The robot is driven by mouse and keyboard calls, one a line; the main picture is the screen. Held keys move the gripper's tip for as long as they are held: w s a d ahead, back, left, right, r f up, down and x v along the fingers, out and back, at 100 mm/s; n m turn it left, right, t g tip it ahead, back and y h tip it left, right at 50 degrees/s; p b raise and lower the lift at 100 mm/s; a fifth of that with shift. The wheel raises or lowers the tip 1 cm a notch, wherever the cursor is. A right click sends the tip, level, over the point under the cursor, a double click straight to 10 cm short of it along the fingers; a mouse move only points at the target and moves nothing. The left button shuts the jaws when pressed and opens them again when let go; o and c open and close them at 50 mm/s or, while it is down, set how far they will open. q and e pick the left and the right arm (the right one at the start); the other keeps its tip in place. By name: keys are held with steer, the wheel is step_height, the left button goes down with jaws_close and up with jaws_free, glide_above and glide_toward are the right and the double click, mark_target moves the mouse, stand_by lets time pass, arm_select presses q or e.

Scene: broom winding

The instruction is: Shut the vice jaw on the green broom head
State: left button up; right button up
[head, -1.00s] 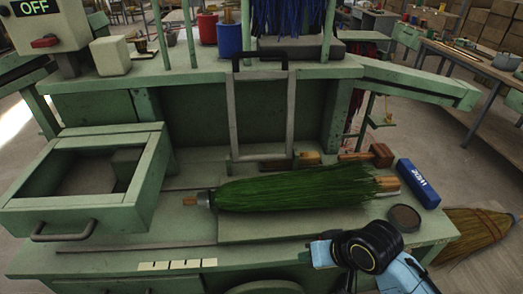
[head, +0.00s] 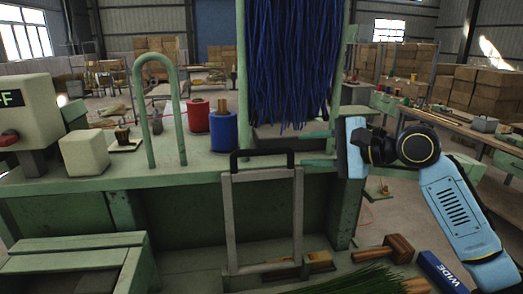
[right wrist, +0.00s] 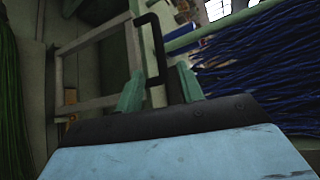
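The green broom head (head: 365,282) lies at the bottom edge of the head view, mostly cut off. Green bristles (right wrist: 12,110) also show at the left edge of the right wrist view. A grey metal frame with a black handle (head: 262,156), which looks like the vice jaw (head: 229,220), stands upright behind the broom head. My right gripper (head: 304,148) is open and empty, its teal fingers pointing left just right of the handle. In the right wrist view the handle (right wrist: 152,45) shows between the parted fingertips (right wrist: 157,78). My left gripper is not in view.
Blue bristles (head: 290,60) hang behind the gripper. A blue cup (head: 223,133) and a red cup (head: 197,115) stand on the upper shelf, left of the handle. A wooden mallet (head: 390,250) and a blue box (head: 440,272) lie at lower right.

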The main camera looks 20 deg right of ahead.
mark_target(268, 152)
steer(key=p+x, duration=0.1)
steer(key=x, duration=1.1)
steer(key=shift+a+f, duration=0.1)
steer(key=shift+f, duration=0.05)
jaws_close()
